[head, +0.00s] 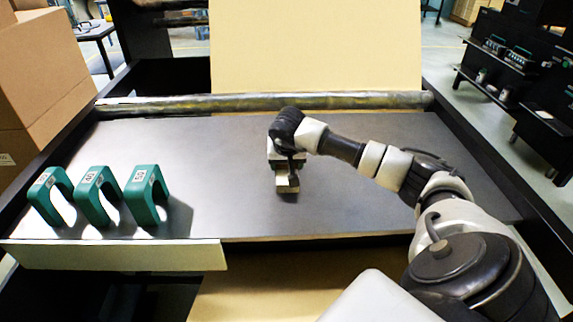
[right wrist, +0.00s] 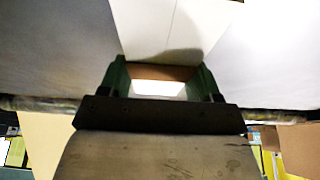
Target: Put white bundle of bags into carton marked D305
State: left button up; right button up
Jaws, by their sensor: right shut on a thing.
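My right gripper (head: 287,176) points down over the middle of the grey tabletop (head: 235,210). It is shut on a small pale thing, which looks like the white bundle of bags (head: 288,187), mostly hidden by the gripper. In the right wrist view a white face and a brown band show between the fingers (right wrist: 160,85). I cannot tell whether the bundle touches the tabletop. No carton with a readable D305 mark is in view. My left gripper is not in view.
Several green arched pieces with white labels, one of them the right-hand arch (head: 146,194), stand at the table's left front. A bar (head: 260,102) runs along the back edge, before a tan sheet (head: 315,50). Brown cartons (head: 45,70) are stacked at left. The tabletop's right side is clear.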

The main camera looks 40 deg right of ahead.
jog(key=shift+w+r, duration=0.1)
jog(key=shift+r, duration=0.85)
jog(key=s+d+r+b, duration=0.3)
jog(key=s+r, duration=0.4)
jog(key=s, duration=0.4)
jog(key=shift+s+b, duration=0.25)
jog(key=shift+b, duration=0.2)
jog(key=a+f+n, duration=0.1)
jog(key=a+f, duration=0.1)
jog(key=a, duration=0.3)
jog(key=a+f+n+y, duration=0.1)
jog(key=a+f+n, duration=0.1)
jog(key=a, duration=0.4)
jog(key=w+a+f+n+t, duration=0.1)
jog(key=a+f, duration=0.1)
jog(key=a, duration=0.3)
jog(key=shift+a+f+y, duration=0.25)
jog(key=shift+a+y, duration=0.05)
jog(key=shift+a, duration=0.05)
jog(key=s+a+n+y, duration=0.1)
jog(key=a+n, duration=0.3)
jog(key=a, duration=0.9)
jog(key=shift+s, duration=0.4)
jog(key=shift+d, duration=0.1)
